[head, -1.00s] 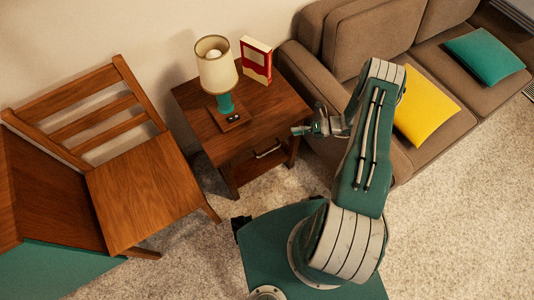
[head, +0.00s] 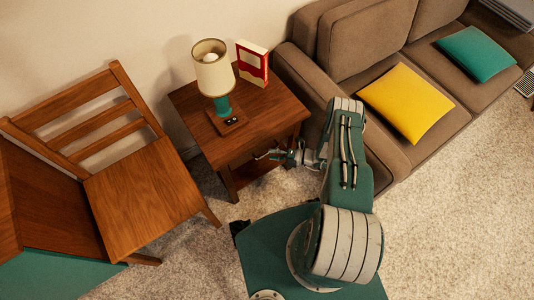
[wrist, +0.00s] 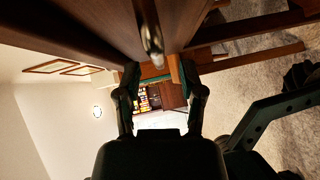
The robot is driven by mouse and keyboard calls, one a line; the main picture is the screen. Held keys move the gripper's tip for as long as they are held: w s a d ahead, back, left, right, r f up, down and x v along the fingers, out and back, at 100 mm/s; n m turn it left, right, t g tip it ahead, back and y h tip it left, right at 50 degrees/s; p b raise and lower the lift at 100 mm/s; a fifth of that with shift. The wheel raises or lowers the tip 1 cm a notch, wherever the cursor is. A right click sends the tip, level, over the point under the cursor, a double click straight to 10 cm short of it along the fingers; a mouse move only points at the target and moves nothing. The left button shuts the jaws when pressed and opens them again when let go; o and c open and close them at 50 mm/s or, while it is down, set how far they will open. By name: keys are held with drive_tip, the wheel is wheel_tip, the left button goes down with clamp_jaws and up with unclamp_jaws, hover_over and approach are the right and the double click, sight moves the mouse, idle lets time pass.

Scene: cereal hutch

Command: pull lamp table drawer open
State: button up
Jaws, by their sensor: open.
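The wooden lamp table (head: 268,112) stands between a chair and a sofa in the head view. Its drawer front is below the top and largely covered by my gripper (head: 268,155); it looks closed. In the wrist view the metal drawer handle (wrist: 151,38) sticks out from the dark wood drawer front (wrist: 95,25) at the top middle. My gripper (wrist: 161,72) is open, with one finger on each side of the handle's line. The handle appears between the fingertips or just beyond them; I cannot tell whether they touch it.
A lamp (head: 214,72) and a red and white box (head: 252,63) stand on the table. A wooden chair (head: 140,190) is close at left, a brown sofa (head: 345,70) close at right. Carpet (head: 450,210) in front of the sofa is clear.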

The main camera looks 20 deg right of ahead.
drive_tip(key=shift+x, duration=1.45)
clamp_jaws()
drive_tip(key=shift+s, duration=0.1)
